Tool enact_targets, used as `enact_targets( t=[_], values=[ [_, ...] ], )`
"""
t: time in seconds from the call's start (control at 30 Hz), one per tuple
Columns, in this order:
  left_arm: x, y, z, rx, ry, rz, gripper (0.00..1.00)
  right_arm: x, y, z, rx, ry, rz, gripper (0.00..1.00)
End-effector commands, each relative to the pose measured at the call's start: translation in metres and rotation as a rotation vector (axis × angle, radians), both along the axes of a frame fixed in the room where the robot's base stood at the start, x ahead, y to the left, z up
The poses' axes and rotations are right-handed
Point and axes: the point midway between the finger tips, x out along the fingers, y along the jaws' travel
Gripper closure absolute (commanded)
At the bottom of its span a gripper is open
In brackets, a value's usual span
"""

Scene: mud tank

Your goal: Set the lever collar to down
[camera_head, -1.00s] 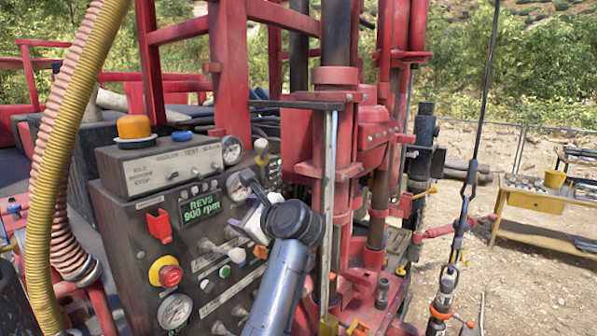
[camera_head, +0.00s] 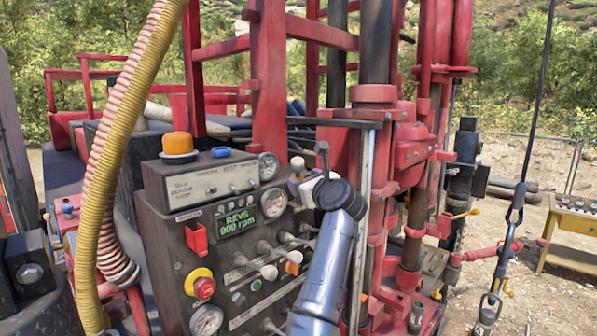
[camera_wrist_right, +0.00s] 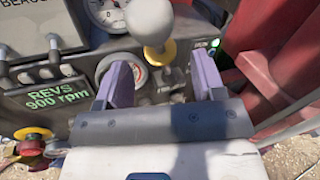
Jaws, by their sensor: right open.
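In the right wrist view, a lever with a pale grey ball knob (camera_wrist_right: 149,22) rises from the control panel. A yellow collar (camera_wrist_right: 160,52) sits around its stem just below the knob. My right gripper (camera_wrist_right: 163,78) is open, its two purple-grey fingers apart in front of the lever, with nothing between them. In the head view, the knob (camera_head: 297,163) shows at the panel's right end, and my right gripper (camera_head: 303,188) is close by it, partly hidden by my own wrist. The collar is too small to make out there. My left gripper is not in view.
The panel (camera_head: 170,222) carries a REVS display (camera_head: 240,222), gauges, several other levers and a red button (camera_head: 204,288). Red mast columns (camera_head: 375,95) stand close right of my arm. A yellow hose (camera_head: 100,230) hangs at left. Open ground lies at right.

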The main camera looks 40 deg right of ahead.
Motion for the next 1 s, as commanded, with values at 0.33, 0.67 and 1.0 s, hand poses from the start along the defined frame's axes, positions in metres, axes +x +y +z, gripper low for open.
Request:
enact_targets(
  t=[0.33,0.67,1.0],
  values=[
    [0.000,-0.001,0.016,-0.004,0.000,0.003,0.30,0.034,-0.007,0.001,-0.001,0.001,0.000,0.37],
    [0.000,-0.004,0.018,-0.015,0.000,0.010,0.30,0.041,-0.008,-0.001,0.000,0.000,0.000,0.37],
    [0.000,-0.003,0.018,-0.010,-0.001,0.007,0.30,0.041,-0.008,0.000,0.000,0.000,-0.001,0.52]
  ],
)
